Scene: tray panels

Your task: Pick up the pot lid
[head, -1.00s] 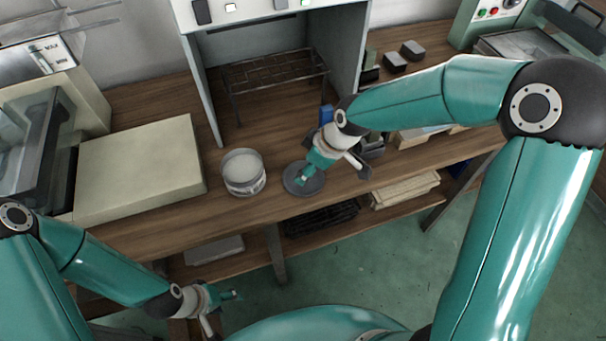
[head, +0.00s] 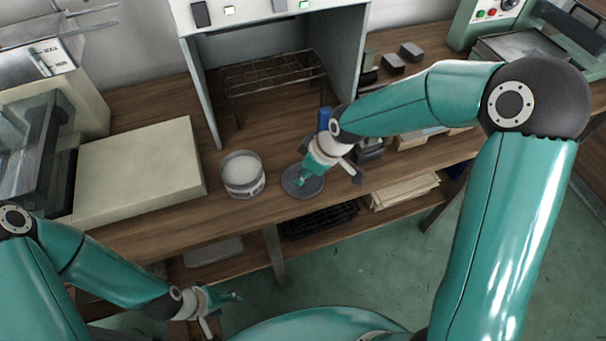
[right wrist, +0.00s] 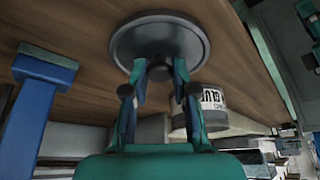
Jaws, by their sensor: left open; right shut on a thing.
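The pot lid (head: 303,181) is a dark grey disc at the front of the wooden bench in the head view. My right gripper (head: 304,178) is over the lid's middle. In the right wrist view the lid (right wrist: 158,38) has a raised rim, and my right gripper (right wrist: 158,76) is shut on its dark central knob. Whether the lid touches the bench or hangs just above it, I cannot tell. A grey-white round pot (head: 243,174) stands left of the lid; it also shows in the right wrist view (right wrist: 212,110). My left gripper (head: 232,297) is open and empty, low, in front of the bench.
A wire rack (head: 272,80) stands in the hooded booth behind. A blue object (head: 324,117) stands behind my right gripper. A large pale box (head: 140,170) lies left of the pot. Bare bench lies in front of the pot.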

